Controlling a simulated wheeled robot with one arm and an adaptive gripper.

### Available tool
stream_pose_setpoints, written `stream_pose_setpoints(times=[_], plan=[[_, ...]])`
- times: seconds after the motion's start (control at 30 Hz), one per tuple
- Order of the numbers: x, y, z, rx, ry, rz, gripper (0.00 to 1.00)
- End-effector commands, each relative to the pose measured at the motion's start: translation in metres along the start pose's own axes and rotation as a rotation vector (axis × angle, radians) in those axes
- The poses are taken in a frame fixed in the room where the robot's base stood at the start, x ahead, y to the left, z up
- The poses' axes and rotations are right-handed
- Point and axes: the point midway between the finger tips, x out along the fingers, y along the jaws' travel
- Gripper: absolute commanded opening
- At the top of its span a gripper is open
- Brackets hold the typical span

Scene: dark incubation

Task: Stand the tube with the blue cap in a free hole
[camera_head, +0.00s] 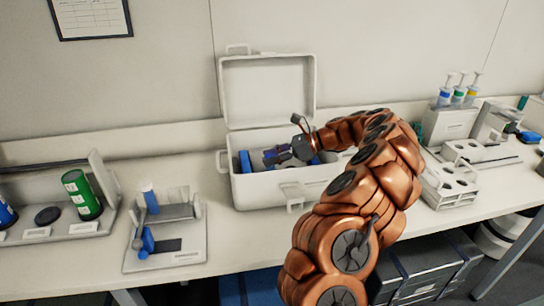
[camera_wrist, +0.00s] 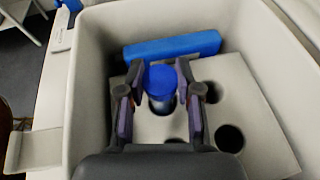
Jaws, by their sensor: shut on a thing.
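My gripper (camera_head: 290,154) reaches down into an open white box (camera_head: 262,190) on the bench. In the wrist view its two fingers (camera_wrist: 159,72) are shut on a tube with a blue cap (camera_wrist: 161,80), one finger on each side. The clear tube body shows below the cap, over a white plate with round holes (camera_wrist: 232,85) inside the box. The tube looks upright; I cannot tell how deep its lower end sits. Several holes beside it look dark and empty, including one at the lower right (camera_wrist: 230,138). The fingers hide part of the plate.
A blue block (camera_wrist: 172,47) lies along the box's inner wall. The box lid (camera_head: 268,90) stands open at the back. A white rack with holes (camera_head: 450,184) is right of my arm. A small stand (camera_head: 188,252) and a green container (camera_head: 82,194) are at the left.

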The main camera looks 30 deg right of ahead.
Motion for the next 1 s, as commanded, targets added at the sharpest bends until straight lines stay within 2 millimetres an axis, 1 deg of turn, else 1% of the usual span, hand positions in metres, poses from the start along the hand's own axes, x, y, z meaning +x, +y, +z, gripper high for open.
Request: stream_pose_setpoints(times=[0.2,0.23,0.43,0.47,0.83,0.93,1.0], plan=[[0.001,0.0,-0.003,0.001,0.0,-0.001,0.0],[0.001,0.0,-0.003,0.001,0.0,-0.001,0.37],[0.001,0.0,-0.003,0.001,0.001,-0.001,0.58],[0.001,0.0,-0.003,0.001,0.001,-0.001,0.59],[-0.002,-0.001,0.0,0.0,0.001,-0.002,0.59],[-0.011,-0.002,-0.002,-0.001,0.003,-0.007,0.59],[-0.022,-0.002,-0.002,-0.001,0.003,-0.007,0.59]])
